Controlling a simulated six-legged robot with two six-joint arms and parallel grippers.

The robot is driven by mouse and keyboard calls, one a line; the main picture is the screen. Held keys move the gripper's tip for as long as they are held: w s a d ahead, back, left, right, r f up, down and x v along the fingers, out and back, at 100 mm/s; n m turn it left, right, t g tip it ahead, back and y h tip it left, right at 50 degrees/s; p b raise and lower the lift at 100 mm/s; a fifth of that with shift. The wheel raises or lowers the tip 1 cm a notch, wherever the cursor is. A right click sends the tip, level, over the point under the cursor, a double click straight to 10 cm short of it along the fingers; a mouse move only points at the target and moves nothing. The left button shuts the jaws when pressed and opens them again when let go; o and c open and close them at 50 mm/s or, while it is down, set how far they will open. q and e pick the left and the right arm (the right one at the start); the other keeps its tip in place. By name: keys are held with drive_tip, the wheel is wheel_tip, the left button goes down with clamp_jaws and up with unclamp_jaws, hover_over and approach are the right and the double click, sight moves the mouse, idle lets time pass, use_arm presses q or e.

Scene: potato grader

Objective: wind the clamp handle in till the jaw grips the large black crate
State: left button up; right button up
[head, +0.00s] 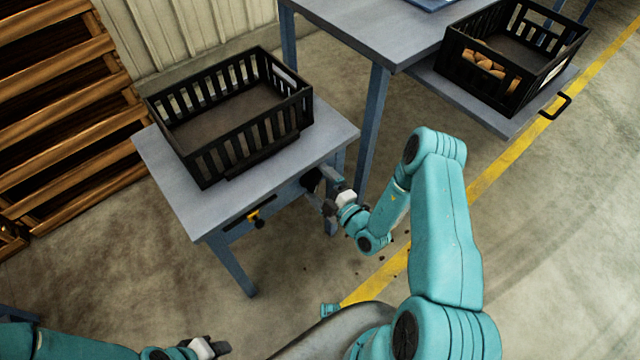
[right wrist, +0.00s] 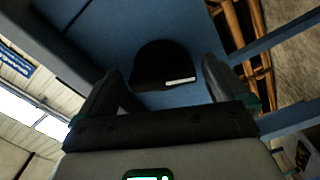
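The large black crate (head: 240,143) is slatted, looks empty, and sits on a small blue-grey table. A low dark strip (head: 262,157) lies along its near side; I cannot tell whether it is the jaw or touches the crate. A round black knob, apparently the clamp handle (head: 311,180), is on the table's right-hand side. In the right wrist view the knob (right wrist: 165,62) has a white mark and lies between and beyond the finger tips. My right gripper (head: 324,193) is open, facing it, with no clear contact. My left gripper (head: 217,346) is low at the left, away from the table; its opening is unclear.
A yellow-and-black fitting (head: 256,217) is on the small table's near side. A taller table (head: 350,25) stands behind, with a lower shelf bearing a black crate (head: 510,60) of potatoes. Wooden pallets (head: 65,110) are at the left. Floor in front is mostly clear.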

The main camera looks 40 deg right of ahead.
drive_tip(key=s+d, duration=0.1)
drive_tip(key=s, duration=1.5)
drive_tip(key=shift+s+d+p, duration=0.15)
drive_tip(key=shift+p, duration=0.25)
